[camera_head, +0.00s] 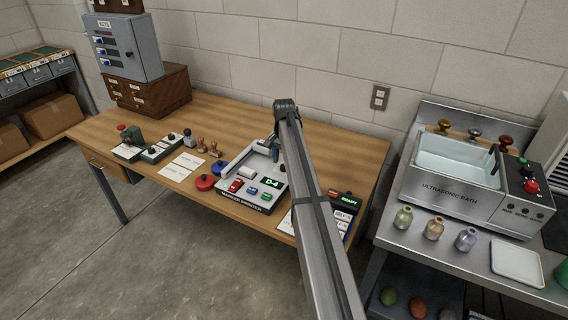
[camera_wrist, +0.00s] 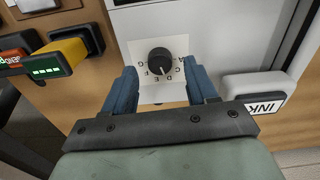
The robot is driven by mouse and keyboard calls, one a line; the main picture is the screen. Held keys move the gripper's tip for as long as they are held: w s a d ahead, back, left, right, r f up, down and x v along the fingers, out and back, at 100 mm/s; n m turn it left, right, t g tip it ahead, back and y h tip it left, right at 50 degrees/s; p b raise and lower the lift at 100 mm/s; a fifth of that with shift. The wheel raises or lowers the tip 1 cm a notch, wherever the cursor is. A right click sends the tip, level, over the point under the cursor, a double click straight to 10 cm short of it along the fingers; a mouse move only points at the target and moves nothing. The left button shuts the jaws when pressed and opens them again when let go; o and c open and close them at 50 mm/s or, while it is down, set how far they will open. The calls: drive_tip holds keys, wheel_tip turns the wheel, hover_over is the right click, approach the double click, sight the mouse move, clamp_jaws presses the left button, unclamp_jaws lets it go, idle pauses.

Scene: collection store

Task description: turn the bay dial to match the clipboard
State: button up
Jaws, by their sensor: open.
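The bay dial is a round black knob (camera_wrist: 160,61) on a white plate (camera_wrist: 172,92) ringed with letters, in the wrist view. The letters are small and the pointer's setting is hard to read. My gripper (camera_wrist: 160,76) is open, its blue fingers either side of the dial plate and the knob between them, not gripped.
In the wrist view a yellow block (camera_wrist: 75,52) with a green display is left of my fingers, and a white INK piece (camera_wrist: 262,100) is close on the right. Stamps (camera_head: 213,149) and red pads (camera_head: 205,183) stand left of the machine. The wooden table (camera_head: 240,92) is clear behind.

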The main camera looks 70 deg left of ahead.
drive_tip(key=shift+f, duration=1.05)
drive_tip(key=c, duration=1)
drive_tip(key=shift+c, duration=0.2)
drive_tip(key=shift+n, duration=3.3)
